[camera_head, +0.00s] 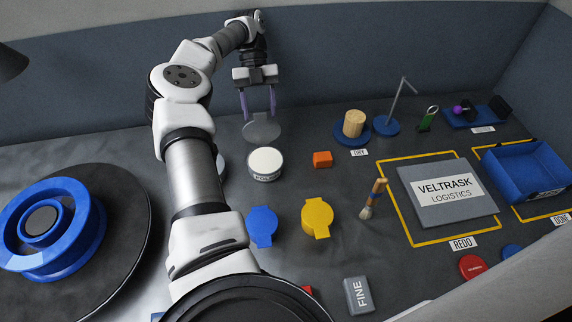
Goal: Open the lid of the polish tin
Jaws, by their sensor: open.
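The polish tin (265,165) is a short round tin with a pale label on its front, standing on the bench right of my arm's forearm. Its top shows a white round surface inside a darker rim. A grey disc-shaped lid (261,130) with a small tab stands just behind the tin, looking swung up and back from it. The join between lid and tin is too small to make out. My gripper (259,114) is open and empty, pointing down with its two purple fingers near the lid's upper edge. I cannot tell whether they touch it.
An orange block (322,159) sits right of the tin. A wooden cylinder (353,123) stands on a blue base. Blue (262,227) and yellow (317,217) tabbed discs lie in front. A brush (373,198), grey panel (447,193) and blue tray (528,173) are right; a blue wheel (75,215) is left.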

